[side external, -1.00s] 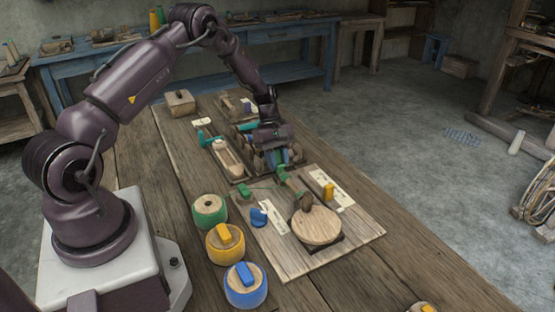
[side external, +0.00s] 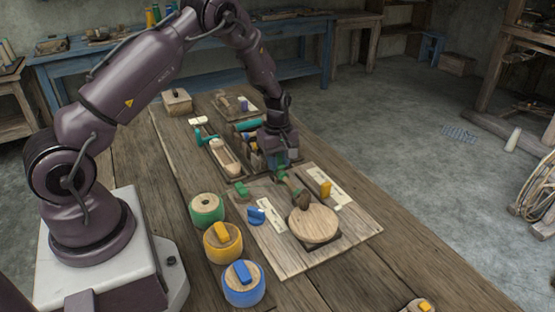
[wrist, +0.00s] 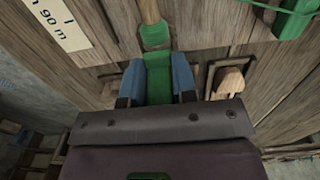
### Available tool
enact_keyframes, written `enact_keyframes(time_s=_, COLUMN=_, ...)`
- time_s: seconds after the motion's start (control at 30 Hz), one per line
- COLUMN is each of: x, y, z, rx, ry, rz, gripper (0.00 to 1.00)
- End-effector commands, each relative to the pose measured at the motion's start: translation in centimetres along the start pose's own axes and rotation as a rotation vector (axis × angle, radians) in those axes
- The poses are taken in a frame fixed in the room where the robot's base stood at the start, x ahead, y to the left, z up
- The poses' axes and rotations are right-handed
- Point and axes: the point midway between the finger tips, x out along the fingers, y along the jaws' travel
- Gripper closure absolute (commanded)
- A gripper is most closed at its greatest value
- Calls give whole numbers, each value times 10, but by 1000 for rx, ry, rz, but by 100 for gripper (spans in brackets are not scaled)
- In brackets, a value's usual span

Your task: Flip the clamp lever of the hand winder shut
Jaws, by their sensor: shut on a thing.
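The hand winder's round wooden disc (side external: 314,224) lies on a wooden board, with a brown knob (side external: 301,199) at its rear edge. Behind the knob, a wooden bar with a green end (side external: 281,172) reaches to my gripper (side external: 281,164); it looks like the clamp lever. In the wrist view, the blue fingers of my gripper (wrist: 157,80) are shut on both sides of the green lever end (wrist: 157,75). A green collar and wooden shaft (wrist: 150,12) extend upward from it. The lever's pivot cannot be made out, and my gripper's body hides its near end.
The board (side external: 290,262) also carries a green block (side external: 240,188), a blue knob (side external: 256,216), a yellow block (side external: 325,189) and cream labels. A wooden shuttle (side external: 224,158) lies in a tray behind. The table's right side is mostly clear.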

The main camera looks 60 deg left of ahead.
Motion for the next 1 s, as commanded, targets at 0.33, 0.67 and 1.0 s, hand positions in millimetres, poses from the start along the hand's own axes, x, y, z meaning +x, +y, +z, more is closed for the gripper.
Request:
enact_keyframes(time_s=0.33, x=0, y=0, z=0, rx=0, ry=-1, rz=0, gripper=49)
enact_keyframes(time_s=0.67, x=-24, y=1, z=0, rx=1, ry=0, rz=4, gripper=49)
enact_keyframes(time_s=1.0, x=-98, y=1, z=0, rx=0, ry=0, rz=4, gripper=49)
